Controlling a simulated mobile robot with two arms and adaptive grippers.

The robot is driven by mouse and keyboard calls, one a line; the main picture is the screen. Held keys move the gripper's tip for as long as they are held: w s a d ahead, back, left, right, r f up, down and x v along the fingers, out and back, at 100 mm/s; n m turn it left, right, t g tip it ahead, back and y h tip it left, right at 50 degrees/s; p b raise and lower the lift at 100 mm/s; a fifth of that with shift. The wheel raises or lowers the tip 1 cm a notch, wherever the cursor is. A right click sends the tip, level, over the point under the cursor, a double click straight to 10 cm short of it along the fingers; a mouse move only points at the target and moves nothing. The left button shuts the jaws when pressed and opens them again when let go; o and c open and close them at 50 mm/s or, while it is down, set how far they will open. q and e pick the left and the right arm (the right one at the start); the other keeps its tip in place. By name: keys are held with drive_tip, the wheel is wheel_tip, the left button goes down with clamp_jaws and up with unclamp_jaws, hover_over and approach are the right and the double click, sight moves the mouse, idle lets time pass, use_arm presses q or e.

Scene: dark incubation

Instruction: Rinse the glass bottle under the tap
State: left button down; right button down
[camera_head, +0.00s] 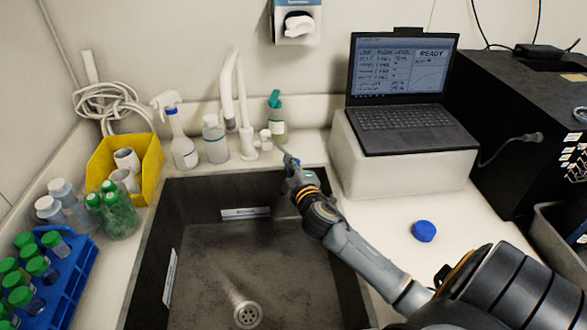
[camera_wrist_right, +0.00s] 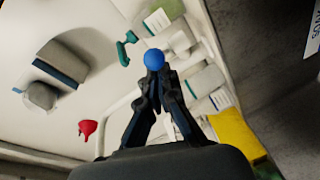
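The white tap (camera_head: 228,88) stands behind the dark sink (camera_head: 160,215), its spout curving over the back edge. My right gripper (camera_head: 287,155) is over the sink's back right corner, right of the tap. In the right wrist view its fingers (camera_wrist_right: 156,78) converge and look shut. A blue round thing (camera_wrist_right: 154,59) shows at their tips; I cannot tell whether they touch it. A blue cap (camera_head: 424,231) lies on the bench right of the sink. I cannot pick out the glass bottle for certain. My left gripper is not in view.
A spray bottle (camera_head: 182,140), a clear bottle (camera_head: 215,142) and a green-topped bottle (camera_head: 276,120) stand behind the sink. A yellow bin (camera_head: 146,180) and a blue tube rack (camera_head: 70,283) are at left. A laptop (camera_head: 402,115) rests on a white box (camera_head: 405,175).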

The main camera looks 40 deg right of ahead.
drive_tip(key=v, duration=1.1)
drive_tip(key=shift+s+a, duration=0.2)
drive_tip(key=shift+s, duration=0.05)
